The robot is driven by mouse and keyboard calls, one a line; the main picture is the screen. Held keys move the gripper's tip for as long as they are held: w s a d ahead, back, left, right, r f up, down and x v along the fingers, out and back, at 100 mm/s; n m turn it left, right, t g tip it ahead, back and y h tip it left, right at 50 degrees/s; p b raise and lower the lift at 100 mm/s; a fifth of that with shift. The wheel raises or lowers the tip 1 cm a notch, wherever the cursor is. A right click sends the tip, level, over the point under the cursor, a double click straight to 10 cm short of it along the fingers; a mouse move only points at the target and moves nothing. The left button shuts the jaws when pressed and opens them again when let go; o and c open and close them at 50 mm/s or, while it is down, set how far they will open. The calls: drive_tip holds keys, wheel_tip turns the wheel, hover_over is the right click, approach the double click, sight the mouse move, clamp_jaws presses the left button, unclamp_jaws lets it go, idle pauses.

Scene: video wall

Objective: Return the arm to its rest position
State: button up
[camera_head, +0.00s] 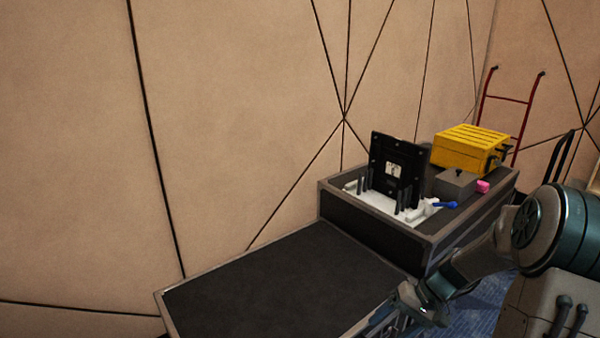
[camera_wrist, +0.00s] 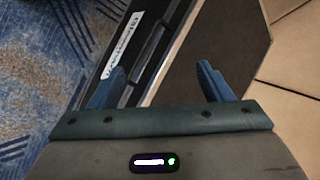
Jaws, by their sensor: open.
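My arm (camera_head: 481,262) reaches in from the right of the head view, low in front of the dark cases. My gripper (camera_head: 385,316) is at the bottom of that view, by the front edge of the low case, partly cut off by the frame. In the wrist view my gripper (camera_wrist: 162,82) shows two blue fingers spread apart with nothing between them. Beyond the fingers lie the case's side, with a white label (camera_wrist: 122,42), and its dark top. I cannot tell whether the fingers touch the case.
The low case (camera_head: 285,280) has a bare top. The higher case (camera_head: 375,238) behind it holds a black upright panel (camera_head: 397,170), a yellow box (camera_head: 469,149), a grey box (camera_head: 455,184) and small pink and blue items. A red hand truck (camera_head: 507,99) stands behind. Blue carpet (camera_head: 480,321) lies below.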

drive_tip(key=s+a+r+t+h+p, duration=0.1)
drive_tip(key=s+r+p, duration=0.3)
drive_tip(key=r, duration=0.5)
drive_tip(key=s+a+r+n+t+h+p, duration=0.1)
drive_tip(key=s+a+r+h+p, duration=0.2)
drive_tip(key=s+r, duration=0.4)
drive_tip(key=s+a+r+t+h+p, duration=0.1)
drive_tip(key=s+a+r+h+p, duration=0.2)
drive_tip(key=r, duration=0.9)
drive_tip(key=s+p, duration=0.2)
drive_tip(key=shift+s+r+n, duration=0.15)
drive_tip(key=shift+s+n, duration=0.15)
drive_tip(key=shift+d, duration=0.1)
